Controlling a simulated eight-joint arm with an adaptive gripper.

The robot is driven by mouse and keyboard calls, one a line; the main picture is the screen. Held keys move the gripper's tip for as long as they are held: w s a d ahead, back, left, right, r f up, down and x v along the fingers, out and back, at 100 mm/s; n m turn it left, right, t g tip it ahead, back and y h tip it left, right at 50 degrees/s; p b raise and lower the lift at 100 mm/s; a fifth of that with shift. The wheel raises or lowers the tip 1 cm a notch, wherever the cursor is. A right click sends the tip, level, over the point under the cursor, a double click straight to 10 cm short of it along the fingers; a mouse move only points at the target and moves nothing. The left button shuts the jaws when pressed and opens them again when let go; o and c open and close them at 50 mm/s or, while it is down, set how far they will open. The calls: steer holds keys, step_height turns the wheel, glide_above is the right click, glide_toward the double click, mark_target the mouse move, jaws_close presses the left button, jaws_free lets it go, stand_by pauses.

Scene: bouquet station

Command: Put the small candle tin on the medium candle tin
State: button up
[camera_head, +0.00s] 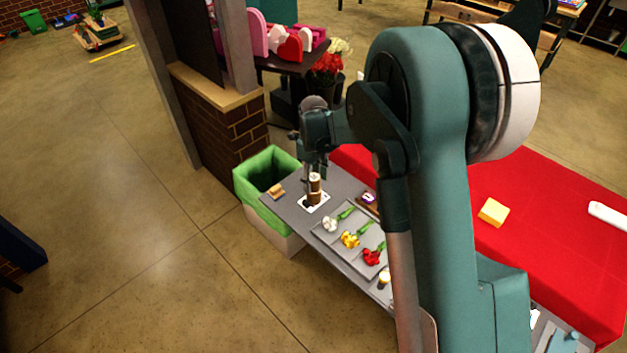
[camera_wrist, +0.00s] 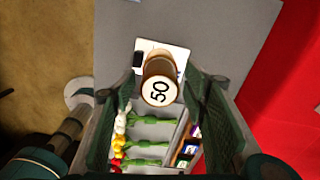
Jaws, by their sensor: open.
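A brown small candle tin (camera_head: 315,182) stands upright on a wider brown tin, seemingly the medium candle tin (camera_head: 314,199), at the left end of the grey table. The lower tin stands on a white card (camera_head: 322,206). In the wrist view the upper tin's round lid (camera_wrist: 157,92) reads "50", and part of the brown lower tin (camera_wrist: 160,64) shows behind it. My gripper (camera_head: 314,171) is open at the top of the stack. In the wrist view its fingers (camera_wrist: 160,80) are spread on both sides of the upper tin. Contact between fingers and tin cannot be told.
A grey tray (camera_head: 331,239) with white, yellow and red flowers lies nearby. A green-lined bin (camera_head: 252,172) stands off the table's left end, near a small tan block (camera_head: 276,191). A red-covered table (camera_head: 550,230) adjoins on the right. My arm hides part of the grey table.

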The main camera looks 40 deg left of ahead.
mark_target(314, 177)
step_height(314, 177, up, 12)
steer(key=shift+f, duration=0.2)
stand_by(0.4)
stand_by(0.5)
stand_by(0.4)
